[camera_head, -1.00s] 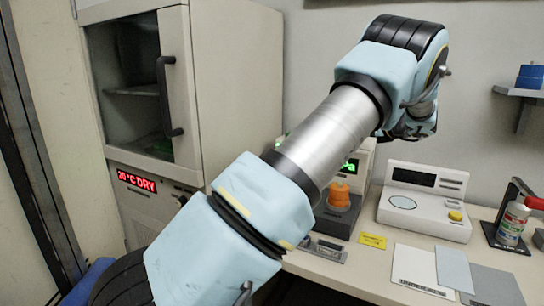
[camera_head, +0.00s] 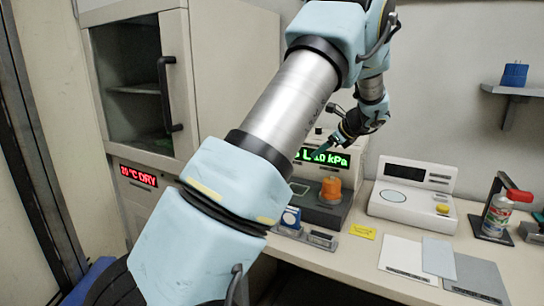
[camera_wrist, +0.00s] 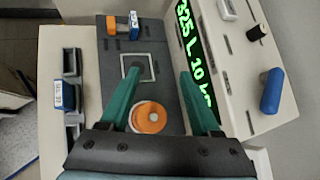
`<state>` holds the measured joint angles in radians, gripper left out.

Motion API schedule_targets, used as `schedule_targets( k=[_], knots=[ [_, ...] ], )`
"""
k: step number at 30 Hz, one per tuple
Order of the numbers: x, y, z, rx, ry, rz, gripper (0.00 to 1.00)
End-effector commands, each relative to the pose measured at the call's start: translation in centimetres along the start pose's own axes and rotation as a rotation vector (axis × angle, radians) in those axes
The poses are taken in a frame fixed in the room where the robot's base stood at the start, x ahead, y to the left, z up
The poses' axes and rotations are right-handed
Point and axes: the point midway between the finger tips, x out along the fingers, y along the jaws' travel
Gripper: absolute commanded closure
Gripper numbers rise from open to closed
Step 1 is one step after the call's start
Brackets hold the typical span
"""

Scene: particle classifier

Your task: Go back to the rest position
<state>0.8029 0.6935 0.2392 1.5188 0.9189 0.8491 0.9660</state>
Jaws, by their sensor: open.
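My gripper (camera_head: 335,144) is raised above the bench, in front of the device with the green display (camera_head: 322,157). In the wrist view its two green fingers (camera_wrist: 160,97) are apart with nothing between the tips. The knob also shows upright in the head view (camera_head: 330,189). A blue-labelled block (camera_wrist: 65,95) sits in a holder at the left of the wrist view. My arm hides part of the device in the head view.
A drying cabinet (camera_head: 230,70) with a dark glass door stands at left. To the right on the bench are a white scale (camera_head: 412,205), flat cards (camera_head: 405,258) and a red-capped bottle (camera_head: 499,214). A shelf (camera_head: 512,92) holds a blue item. Open air lies above the scale.

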Motion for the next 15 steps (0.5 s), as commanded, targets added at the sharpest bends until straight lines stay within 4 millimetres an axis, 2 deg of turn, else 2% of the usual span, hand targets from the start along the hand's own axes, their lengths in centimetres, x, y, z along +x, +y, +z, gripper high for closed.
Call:
schedule_targets(
  k=[1,5,7,12,15],
  knots=[
    [0.7,2.1,0.9,-0.080,0.039,0.038,0.36],
    [2.0,9.3,2.2,-0.373,0.161,0.170,0.36],
    [2.0,14.3,2.8,-0.596,0.231,0.270,0.36],
    [-0.4,26.1,2.5,-1.195,0.330,0.529,0.36],
    [-2.4,31.5,1.6,-1.515,0.333,0.665,0.36]
  ],
)
